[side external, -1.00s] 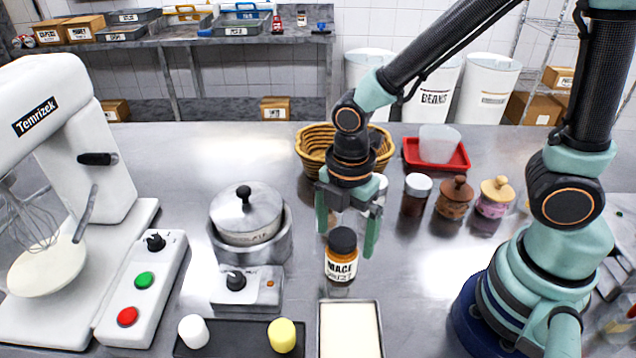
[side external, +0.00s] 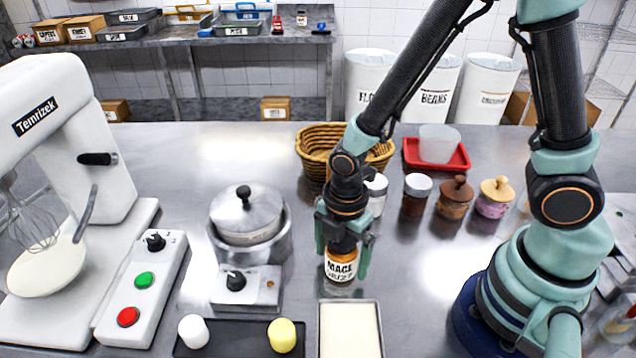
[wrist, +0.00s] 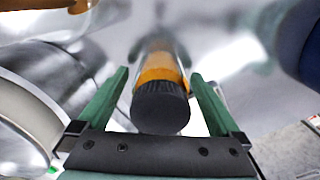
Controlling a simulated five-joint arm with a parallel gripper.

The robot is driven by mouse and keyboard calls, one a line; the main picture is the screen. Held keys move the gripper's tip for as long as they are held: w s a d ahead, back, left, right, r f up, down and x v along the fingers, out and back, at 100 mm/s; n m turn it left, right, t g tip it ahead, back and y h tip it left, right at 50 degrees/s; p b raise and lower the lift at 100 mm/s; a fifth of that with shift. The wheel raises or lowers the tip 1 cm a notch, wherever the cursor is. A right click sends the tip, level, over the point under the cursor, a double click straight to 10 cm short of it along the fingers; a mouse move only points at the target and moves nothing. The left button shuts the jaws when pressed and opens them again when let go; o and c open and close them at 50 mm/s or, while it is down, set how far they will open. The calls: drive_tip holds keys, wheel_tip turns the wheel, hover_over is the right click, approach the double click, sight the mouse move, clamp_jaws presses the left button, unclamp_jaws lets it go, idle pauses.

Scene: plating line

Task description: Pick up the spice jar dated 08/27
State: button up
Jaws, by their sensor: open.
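A spice jar (side external: 340,266) with a dark lid and a white label reading MACE stands upright on the steel counter. A date line under the name is too small to read surely. My gripper (side external: 342,268) is lowered over this jar from above, with one green finger on each side. In the wrist view the jar's ribbed black lid (wrist: 161,106) and orange contents lie between the open fingers (wrist: 160,92), with gaps visible on both sides. Other jars, one dark with a white lid (side external: 416,196) and one white-lidded (side external: 376,195), stand behind to the right.
A cream-filled tray (side external: 349,302) lies just in front of the jar. A pot on a burner (side external: 247,215) stands to the left. A wicker basket (side external: 310,150), a red tray (side external: 462,165) and two wooden-lidded jars (side external: 455,197) (side external: 494,197) stand behind.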

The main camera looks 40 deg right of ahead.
clamp_jaws()
drive_tip(key=shift+r, duration=0.1)
